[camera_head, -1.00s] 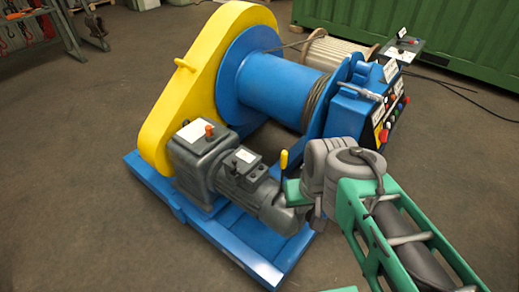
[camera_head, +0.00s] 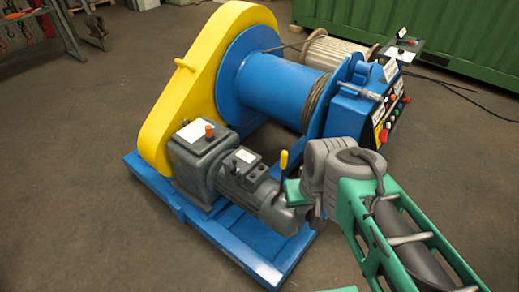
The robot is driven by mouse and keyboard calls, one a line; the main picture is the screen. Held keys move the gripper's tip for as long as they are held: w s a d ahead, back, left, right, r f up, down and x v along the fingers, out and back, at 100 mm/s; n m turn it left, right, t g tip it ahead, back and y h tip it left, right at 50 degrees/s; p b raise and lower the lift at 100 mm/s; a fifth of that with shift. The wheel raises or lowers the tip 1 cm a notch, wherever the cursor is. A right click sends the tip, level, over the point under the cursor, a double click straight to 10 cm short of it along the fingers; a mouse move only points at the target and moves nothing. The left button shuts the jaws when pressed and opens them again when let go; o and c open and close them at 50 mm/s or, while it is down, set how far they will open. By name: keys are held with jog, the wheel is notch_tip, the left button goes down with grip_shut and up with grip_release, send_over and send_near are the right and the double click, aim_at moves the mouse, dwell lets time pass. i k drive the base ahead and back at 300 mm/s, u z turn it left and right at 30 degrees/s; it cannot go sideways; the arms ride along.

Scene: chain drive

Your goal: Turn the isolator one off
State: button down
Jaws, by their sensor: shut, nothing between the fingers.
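A blue control box (camera_head: 352,112) stands at the right end of the blue winch. Its right face carries several small coloured knobs and buttons, including a red one (camera_head: 384,136). Small white labels show on it, too small to read. My green and grey arm reaches in from the lower right, in front of the winch. My gripper does not show.
The blue winch drum (camera_head: 280,88) has a yellow chain guard (camera_head: 160,120). A grey motor (camera_head: 245,185) sits on the blue base frame (camera_head: 240,250), near an upright yellow lever (camera_head: 283,160). A cable drum (camera_head: 335,50) and green container (camera_head: 440,30) stand behind.

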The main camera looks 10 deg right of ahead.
aim_at(383, 135)
jog(key=u, duration=3.55)
jog(key=k, duration=2.9)
jog(key=z, duration=1.05)
